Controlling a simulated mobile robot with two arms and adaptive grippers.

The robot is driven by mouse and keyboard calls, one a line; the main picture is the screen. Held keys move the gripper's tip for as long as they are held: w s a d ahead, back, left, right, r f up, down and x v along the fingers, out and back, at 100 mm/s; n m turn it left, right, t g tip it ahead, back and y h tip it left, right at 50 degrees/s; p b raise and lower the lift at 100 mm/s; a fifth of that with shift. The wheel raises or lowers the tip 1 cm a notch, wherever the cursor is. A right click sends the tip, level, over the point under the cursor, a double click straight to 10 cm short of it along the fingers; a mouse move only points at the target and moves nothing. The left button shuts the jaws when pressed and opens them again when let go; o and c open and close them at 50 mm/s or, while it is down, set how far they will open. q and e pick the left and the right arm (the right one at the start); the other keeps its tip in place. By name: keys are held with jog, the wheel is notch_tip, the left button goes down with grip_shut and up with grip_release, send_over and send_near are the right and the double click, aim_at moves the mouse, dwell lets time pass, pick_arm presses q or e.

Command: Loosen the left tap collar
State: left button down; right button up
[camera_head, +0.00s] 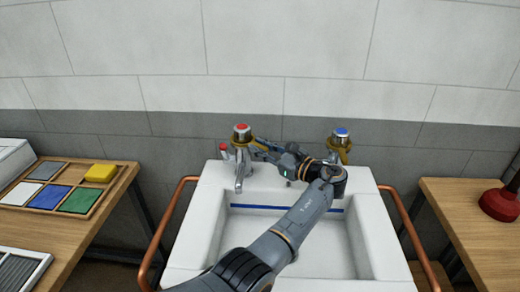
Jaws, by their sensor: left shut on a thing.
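The left tap (241,165) is chrome with a red-topped cap and stands at the back left of the white sink (195,240). Its collar (237,143) is a brass-coloured ring just below the cap. My left gripper (254,146) reaches the collar from the right and is shut on it; the fingers partly hide its right side. The right tap (340,150) has a blue top and a similar brass collar, with nothing holding it. My right gripper is out of view.
Copper rails (160,232) flank the sink. A left bench holds a wooden tray (108,190) of coloured pads; a red plunger (499,204) stands on the right bench. My arm crosses the basin.

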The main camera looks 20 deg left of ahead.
pick_arm(q)
jog(key=shift+f, duration=0.1)
jog(key=c, duration=1.3)
grip_release()
jog(key=shift+o, duration=0.2)
notch_tip(320, 180, up, 10)
jog(key=shift+r, duration=0.1)
